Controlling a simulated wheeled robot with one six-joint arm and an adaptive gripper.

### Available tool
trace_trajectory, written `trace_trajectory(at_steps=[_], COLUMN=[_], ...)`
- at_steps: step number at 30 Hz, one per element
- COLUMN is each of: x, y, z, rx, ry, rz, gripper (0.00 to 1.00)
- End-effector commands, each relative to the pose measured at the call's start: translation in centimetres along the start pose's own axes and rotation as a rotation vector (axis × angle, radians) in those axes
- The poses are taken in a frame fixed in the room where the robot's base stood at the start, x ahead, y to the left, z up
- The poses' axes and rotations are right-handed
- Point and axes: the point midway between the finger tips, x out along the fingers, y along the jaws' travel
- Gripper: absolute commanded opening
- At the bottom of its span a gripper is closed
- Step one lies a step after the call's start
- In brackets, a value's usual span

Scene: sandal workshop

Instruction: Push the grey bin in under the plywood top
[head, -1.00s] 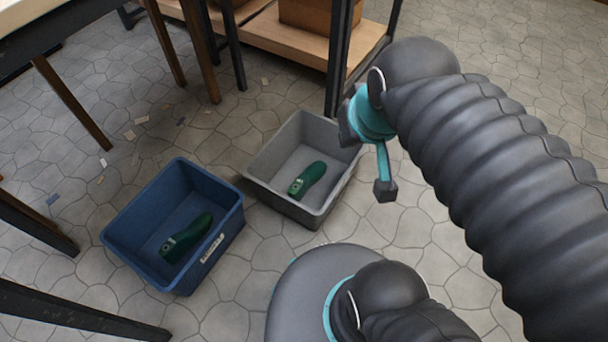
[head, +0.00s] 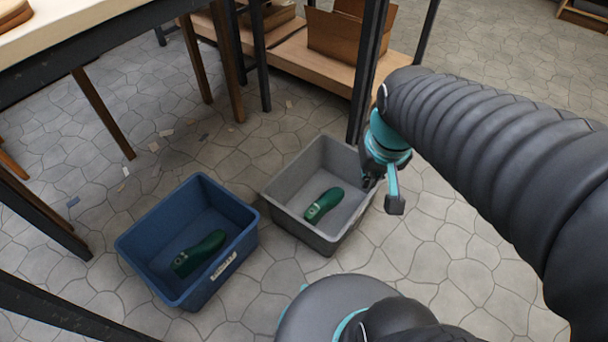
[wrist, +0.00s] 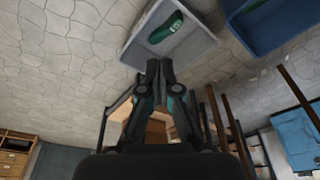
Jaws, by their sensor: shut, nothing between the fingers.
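The grey bin (head: 285,222) stands on the stone floor with a dark green shoe-shaped piece (head: 323,204) lying in it. My gripper (head: 369,180) is at the bin's right rim, partly hidden by my own wrist. In the wrist view my gripper (wrist: 160,66) is shut and empty, its tips close to the wall of the grey bin (wrist: 176,52); I cannot tell whether they touch it. A pale plywood-like top (head: 75,25) on a dark frame is at the upper left. The bin stands out in the open, clear of that top.
Dark and brown legs (head: 103,115) stand at the left. A low wooden shelf (head: 305,62) with a brown box lies behind.

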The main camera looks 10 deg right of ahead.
Motion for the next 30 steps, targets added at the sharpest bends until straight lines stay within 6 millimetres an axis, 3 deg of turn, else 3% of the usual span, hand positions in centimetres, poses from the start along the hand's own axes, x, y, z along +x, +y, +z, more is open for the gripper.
trace_trajectory(at_steps=[14,23,30], x=[10.9,18.6,25.6], y=[-2.1,-4.1,-5.3], z=[-3.2,-5.6,-7.7], rx=[0.295,0.59,0.886], ry=[-0.332,-0.49,-0.592], rz=[-0.171,-0.298,-0.386], gripper=[0.0,0.0,0.0])
